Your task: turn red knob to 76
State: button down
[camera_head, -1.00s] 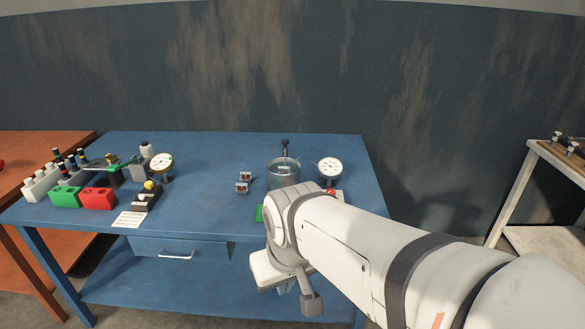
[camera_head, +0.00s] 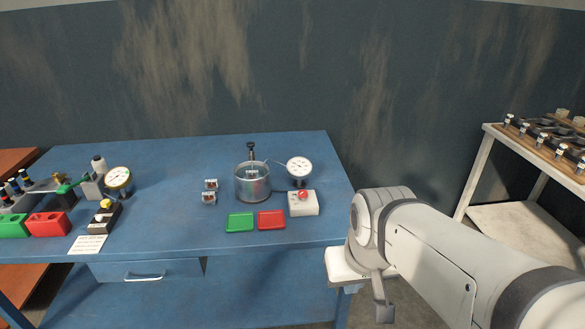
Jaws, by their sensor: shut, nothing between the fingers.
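The red knob (camera_head: 302,194) sits on top of a small white box (camera_head: 303,206) near the right front of the blue table. A round white dial gauge (camera_head: 299,167) stands just behind it. My gripper (camera_head: 350,288) is at the table's front right corner, to the right of and nearer than the knob, and apart from it. It is shut and empty; its fingers are small and barely show below the white hand. The knob's scale and any number on it are too small to read.
A metal pot (camera_head: 252,182) stands left of the gauge. A green tray (camera_head: 240,222) and a red tray (camera_head: 271,220) lie in front. Another gauge (camera_head: 118,179) and a black block (camera_head: 104,217) stand at left. A white rack (camera_head: 530,152) stands at right.

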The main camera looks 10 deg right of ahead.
aim_at(302, 194)
jog(key=u, duration=0.05)
jog(key=i, duration=1.15)
jog(key=z, duration=0.05)
